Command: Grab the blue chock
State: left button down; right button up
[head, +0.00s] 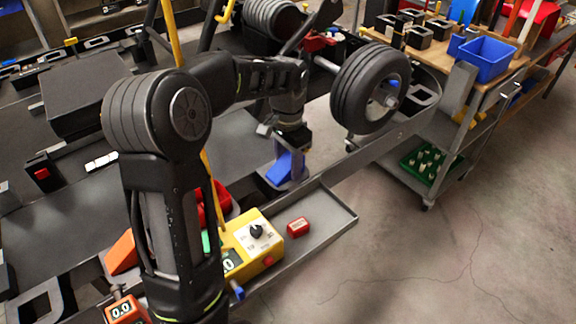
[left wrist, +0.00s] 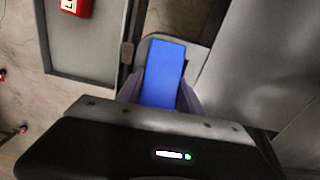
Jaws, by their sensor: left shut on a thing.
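The blue chock (head: 285,168) is below my left gripper (head: 290,150) in the head view, at the grey holder (head: 268,183) beside the long tray. In the left wrist view the blue chock (left wrist: 163,75) lies between the two fingers of my left gripper (left wrist: 160,95), which is shut on it. The chock's lower part is hidden in the head view, so I cannot tell whether it touches the holder. My right gripper does not show.
A black wheel (head: 368,90) stands close to the right of my left gripper. A workbench with a blue bin (head: 486,58) is at the upper right. The floor at the lower right is clear.

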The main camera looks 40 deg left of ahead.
aim_at(288, 159)
pick_arm(q)
notch_tip(288, 159, up, 10)
dwell(0.6)
dwell(0.5)
